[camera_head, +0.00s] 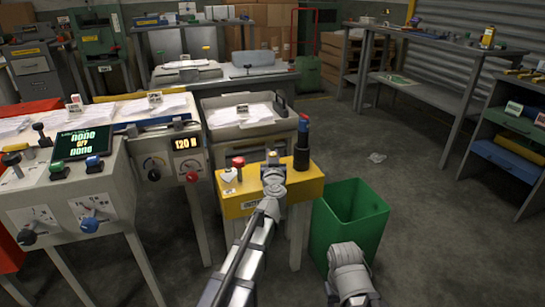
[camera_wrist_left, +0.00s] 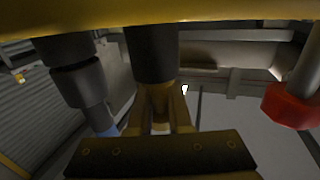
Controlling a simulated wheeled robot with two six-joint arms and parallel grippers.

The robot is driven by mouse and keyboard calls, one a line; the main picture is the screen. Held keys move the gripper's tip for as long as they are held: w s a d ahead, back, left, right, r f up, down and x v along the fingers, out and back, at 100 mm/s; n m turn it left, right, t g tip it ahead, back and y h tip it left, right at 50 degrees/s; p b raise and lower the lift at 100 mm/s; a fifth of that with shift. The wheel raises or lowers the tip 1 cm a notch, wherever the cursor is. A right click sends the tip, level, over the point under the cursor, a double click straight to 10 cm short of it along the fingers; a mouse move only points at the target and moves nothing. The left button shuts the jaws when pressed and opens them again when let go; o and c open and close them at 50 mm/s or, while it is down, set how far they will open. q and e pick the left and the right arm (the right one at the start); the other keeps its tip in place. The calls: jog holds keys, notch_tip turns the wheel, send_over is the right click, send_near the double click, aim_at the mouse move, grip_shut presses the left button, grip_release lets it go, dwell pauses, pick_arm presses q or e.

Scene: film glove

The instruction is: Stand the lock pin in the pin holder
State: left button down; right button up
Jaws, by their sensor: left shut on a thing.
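My left gripper (camera_head: 272,158) is over the yellow stand (camera_head: 250,202), and its fingers (camera_wrist_left: 157,105) are shut. What they hold is mostly hidden; I take it to be the lock pin. A short black cylinder (camera_wrist_left: 152,52), apparently the pin holder, meets the yellow top in line with the fingers in the left wrist view, which looks upside down. I cannot tell whether the pin is inside it or only against it. My right gripper is not seen; part of my right arm shows at the bottom of the head view.
A black stepped post (camera_head: 301,158) with a blue and red top stands close right of the left gripper. A red knob (camera_head: 238,162) stands to its left. A green bin (camera_head: 350,215) is right of the stand, and a control console (camera_head: 70,190) is left.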

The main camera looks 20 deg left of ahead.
pick_arm(q)
jog(key=c, duration=0.8)
grip_release()
jog(key=shift+c, duration=0.2)
jog(key=shift+r, duration=0.1)
jog(key=v, duration=1.2)
